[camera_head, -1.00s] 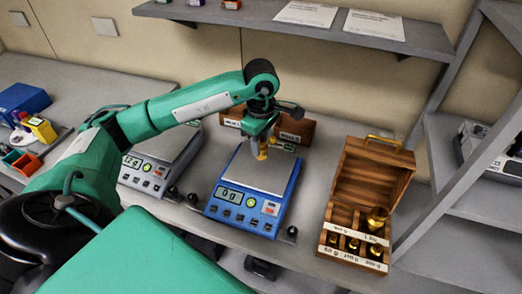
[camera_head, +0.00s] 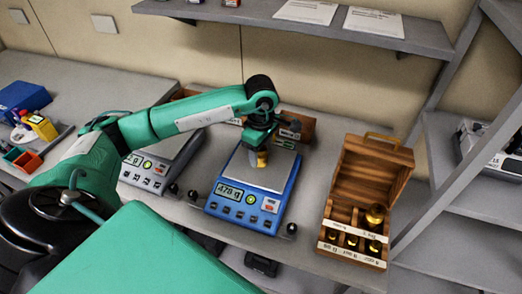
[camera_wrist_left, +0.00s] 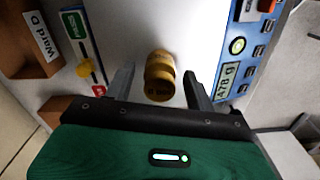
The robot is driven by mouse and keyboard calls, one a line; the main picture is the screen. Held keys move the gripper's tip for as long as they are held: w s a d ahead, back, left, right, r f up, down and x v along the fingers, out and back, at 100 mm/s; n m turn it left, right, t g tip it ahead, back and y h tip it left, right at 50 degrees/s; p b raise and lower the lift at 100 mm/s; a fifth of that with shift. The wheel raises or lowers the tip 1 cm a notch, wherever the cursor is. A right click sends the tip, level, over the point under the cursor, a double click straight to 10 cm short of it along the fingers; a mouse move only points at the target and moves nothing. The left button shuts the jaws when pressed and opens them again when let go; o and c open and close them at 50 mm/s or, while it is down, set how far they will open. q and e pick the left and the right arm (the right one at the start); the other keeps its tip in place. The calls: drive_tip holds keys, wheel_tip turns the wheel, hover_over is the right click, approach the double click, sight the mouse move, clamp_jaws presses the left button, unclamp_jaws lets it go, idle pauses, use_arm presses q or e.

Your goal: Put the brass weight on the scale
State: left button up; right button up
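The brass weight (camera_head: 262,159) stands on the grey plate of the blue scale (camera_head: 235,204). The scale's display shows a reading of about 478 g. In the left wrist view the weight (camera_wrist_left: 160,76) sits between the two fingers of my left gripper (camera_wrist_left: 160,88), with a visible gap on each side. My left gripper (camera_head: 257,153) is open around the weight, low over the plate. The scale's blue edge and display (camera_wrist_left: 229,75) also show in the left wrist view. My right gripper is not in view.
An open wooden box (camera_head: 372,172) with several brass weights stands right of the scale. A second, grey scale (camera_head: 149,174) is at its left. A wooden holder with a label (camera_wrist_left: 27,42) is behind the plate. A shelf (camera_head: 240,14) runs above.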

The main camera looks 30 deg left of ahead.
use_arm(q)
drive_tip(key=shift+r, duration=0.2)
wheel_tip(320, 180, up, 11)
drive_tip(key=shift+f+b, duration=0.2)
drive_tip(key=shift+b, duration=1)
drive_tip(key=shift+r, duration=0.7)
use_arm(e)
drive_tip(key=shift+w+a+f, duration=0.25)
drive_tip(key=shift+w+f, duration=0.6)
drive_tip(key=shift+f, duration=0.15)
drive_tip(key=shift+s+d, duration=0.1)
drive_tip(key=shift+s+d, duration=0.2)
